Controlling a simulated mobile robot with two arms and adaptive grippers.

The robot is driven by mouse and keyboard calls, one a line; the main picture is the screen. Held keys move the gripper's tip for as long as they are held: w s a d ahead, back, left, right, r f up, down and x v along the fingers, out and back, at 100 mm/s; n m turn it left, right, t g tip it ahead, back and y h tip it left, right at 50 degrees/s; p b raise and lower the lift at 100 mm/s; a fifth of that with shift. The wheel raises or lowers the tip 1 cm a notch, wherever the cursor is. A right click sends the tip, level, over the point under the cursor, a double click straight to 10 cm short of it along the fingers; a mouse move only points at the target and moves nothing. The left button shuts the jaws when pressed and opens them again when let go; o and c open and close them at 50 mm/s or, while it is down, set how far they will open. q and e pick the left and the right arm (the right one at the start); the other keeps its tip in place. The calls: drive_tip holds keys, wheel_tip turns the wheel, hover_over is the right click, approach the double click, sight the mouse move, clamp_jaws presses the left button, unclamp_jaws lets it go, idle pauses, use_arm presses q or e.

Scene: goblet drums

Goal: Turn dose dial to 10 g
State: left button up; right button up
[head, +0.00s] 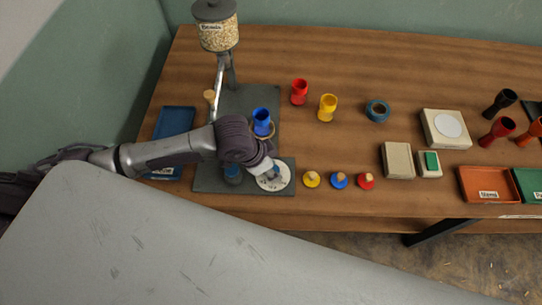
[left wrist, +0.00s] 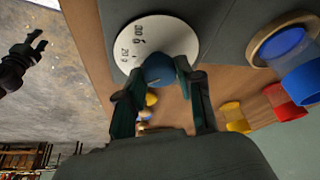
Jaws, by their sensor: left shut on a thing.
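The dose dial is a white round plate (head: 272,184) at the front right corner of the dark grey dispenser base. In the left wrist view its plate (left wrist: 128,37) shows "30 g" and "20 g" marks; I see no 10 g mark. My left gripper (head: 270,173) reaches down over the dial. The knob's pointer direction cannot be made out. My right gripper (left wrist: 34,42) shows off to the side over the floor, its fingers apart and empty.
A grain hopper (head: 218,32) stands on a post behind. A blue goblet drum (head: 262,122) sits on the base near my left wrist. Red (head: 299,91) and yellow (head: 327,107) drums stand behind right. Yellow, blue and red knobbed discs (head: 340,181) lie right of the dial.

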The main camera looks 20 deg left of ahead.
use_arm(q)
drive_tip(key=n+p, duration=0.2)
drive_tip(key=p, duration=0.1)
drive_tip(key=shift+d+r, duration=0.1)
drive_tip(key=shift+r, duration=0.2)
drive_tip(key=shift+f+n+t+y+p, duration=0.2)
drive_tip(key=shift+n+t+y+p, duration=0.3)
drive_tip(key=shift+n+p, duration=0.45)
drive_tip(key=o, duration=1.1)
drive_tip(key=shift+f, duration=0.1)
drive_tip(key=v, duration=1.2)
